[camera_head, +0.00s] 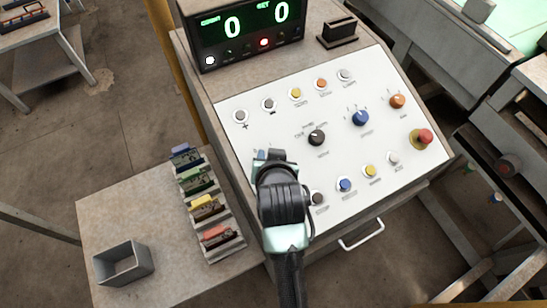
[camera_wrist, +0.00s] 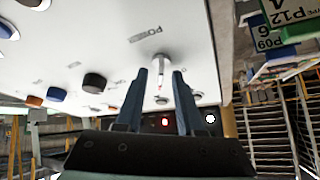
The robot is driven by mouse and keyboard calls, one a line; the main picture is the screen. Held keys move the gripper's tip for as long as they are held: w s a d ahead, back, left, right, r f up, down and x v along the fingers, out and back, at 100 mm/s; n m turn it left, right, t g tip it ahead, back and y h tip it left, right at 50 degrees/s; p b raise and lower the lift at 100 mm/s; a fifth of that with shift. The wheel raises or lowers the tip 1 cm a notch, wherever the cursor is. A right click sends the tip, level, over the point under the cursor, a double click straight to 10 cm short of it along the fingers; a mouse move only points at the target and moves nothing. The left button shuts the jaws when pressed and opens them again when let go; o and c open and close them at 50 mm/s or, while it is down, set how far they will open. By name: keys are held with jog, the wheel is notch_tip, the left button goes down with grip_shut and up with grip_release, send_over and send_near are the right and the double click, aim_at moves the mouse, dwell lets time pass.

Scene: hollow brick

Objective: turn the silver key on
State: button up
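The silver key (camera_wrist: 161,62) sits in the sloped white control panel (camera_wrist: 105,30) beside a label starting "PO" in the wrist view. My gripper (camera_wrist: 160,73) points at the panel, its two dark blue fingers apart, one on each side of the key. A narrow gap seems to show on both sides, so the fingers look open around it; contact is not clear. In the head view my gripper (camera_head: 262,156) is over the left part of the panel (camera_head: 258,133), and my wrist hides the key there.
Other knobs include a black knob (camera_head: 316,138), a blue knob (camera_head: 361,118) and a red emergency button (camera_head: 424,136). A display box (camera_head: 245,30) reading 0 and 0 stands behind the panel.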

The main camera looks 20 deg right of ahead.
jog(key=b+v, duration=0.2)
jog(key=v, duration=1)
jog(key=shift+s, duration=0.2)
jog(key=shift+w+a, duration=0.1)
